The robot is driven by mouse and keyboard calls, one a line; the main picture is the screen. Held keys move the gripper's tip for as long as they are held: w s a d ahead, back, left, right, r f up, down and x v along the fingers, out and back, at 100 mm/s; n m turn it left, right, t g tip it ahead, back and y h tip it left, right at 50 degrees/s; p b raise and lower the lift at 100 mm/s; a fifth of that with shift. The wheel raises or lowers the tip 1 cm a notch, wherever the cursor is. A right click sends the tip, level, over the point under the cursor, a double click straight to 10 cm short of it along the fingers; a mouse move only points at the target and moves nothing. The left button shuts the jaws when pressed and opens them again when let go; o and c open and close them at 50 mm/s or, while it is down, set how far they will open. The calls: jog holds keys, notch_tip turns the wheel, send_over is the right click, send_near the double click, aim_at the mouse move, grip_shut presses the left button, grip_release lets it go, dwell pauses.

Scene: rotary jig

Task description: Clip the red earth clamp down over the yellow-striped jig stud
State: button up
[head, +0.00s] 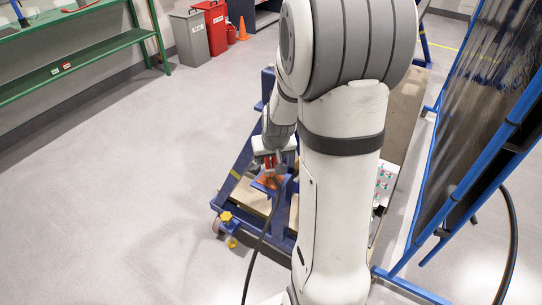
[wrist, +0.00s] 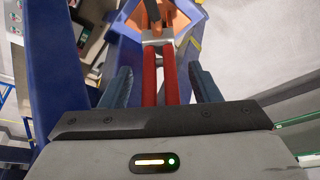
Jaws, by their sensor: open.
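The red earth clamp (wrist: 150,78) shows in the wrist view as two red handles side by side, with a grey metal part at their far end. It sits at an orange holder (wrist: 184,18). My gripper (wrist: 160,85) is open, with one dark finger on each side of the handles and a visible gap on both sides. In the head view my gripper (head: 271,160) is low over the blue jig frame, just above the orange holder (head: 266,182). The clamp is mostly hidden there. I cannot make out the yellow-striped stud for certain in either view.
The blue jig frame (head: 237,166) stands around the gripper, with a yellow knob (head: 226,216) at its lower left corner. A black cable (head: 257,245) hangs down to the floor. A blue-framed dark screen (head: 465,130) stands at right. The floor at left is clear.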

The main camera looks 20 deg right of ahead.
jog(key=d+v, duration=0.1)
jog(key=v, duration=0.7)
jog(key=s+a+r+n+g+p, duration=0.1)
jog(key=s+a+r+p, duration=0.1)
jog(key=s+a+r, duration=0.3)
jog(key=s+a+r+n+g+p, duration=0.1)
jog(key=s+a+r, duration=0.4)
jog(key=s, duration=0.6)
jog(key=shift+a+y+p, duration=0.4)
jog(key=shift+a+p, duration=0.45)
jog(key=shift+a, duration=0.1)
jog(key=shift+c, duration=0.4)
